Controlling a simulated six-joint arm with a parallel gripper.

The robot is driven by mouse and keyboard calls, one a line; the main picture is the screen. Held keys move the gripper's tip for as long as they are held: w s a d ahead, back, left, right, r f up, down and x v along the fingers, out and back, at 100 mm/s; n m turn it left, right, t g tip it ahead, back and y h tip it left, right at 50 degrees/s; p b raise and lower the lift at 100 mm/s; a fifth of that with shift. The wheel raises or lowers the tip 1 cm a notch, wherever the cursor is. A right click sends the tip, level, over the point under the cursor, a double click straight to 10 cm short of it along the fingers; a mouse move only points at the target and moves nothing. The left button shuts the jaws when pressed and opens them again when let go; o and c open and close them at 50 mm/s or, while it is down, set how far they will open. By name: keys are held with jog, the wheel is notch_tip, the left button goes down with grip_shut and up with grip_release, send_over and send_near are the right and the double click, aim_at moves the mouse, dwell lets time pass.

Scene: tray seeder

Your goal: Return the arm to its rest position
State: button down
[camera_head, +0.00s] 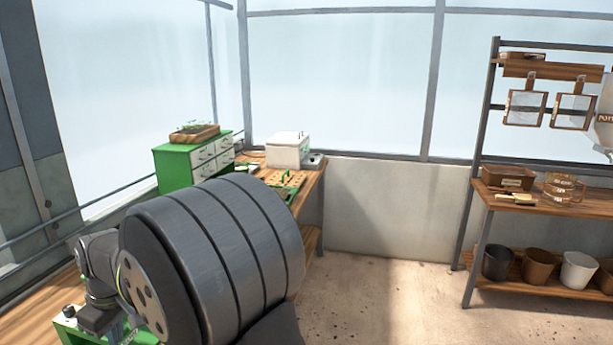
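A large dark grey banded cylinder, part of my own arm, fills the lower left and middle of the head view. A smaller grey joint of my arm shows behind it at the left. I cannot make out my gripper or its fingers, so whether it is open or shut does not show. A green object (92,333) sits at the bottom left edge, partly hidden by my arm and cut off by the frame. A wooden bench top (32,309) runs under it.
A bench (312,187) at the back holds a white box (287,152). A green drawer cabinet (173,170) bears a seedling tray (194,138). A shelf rack (470,245) with pots stands at the right. The middle floor (385,295) is clear.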

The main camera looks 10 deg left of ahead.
notch_tip(320, 180, down, 6)
jog(key=shift+s+f, duration=0.25)
jog(key=shift+s, duration=0.1)
dwell(0.4)
jog(key=shift+r, duration=0.1)
notch_tip(320, 180, up, 6)
notch_tip(320, 180, down, 6)
jog(key=w, duration=0.7)
jog(key=shift+f, duration=0.35)
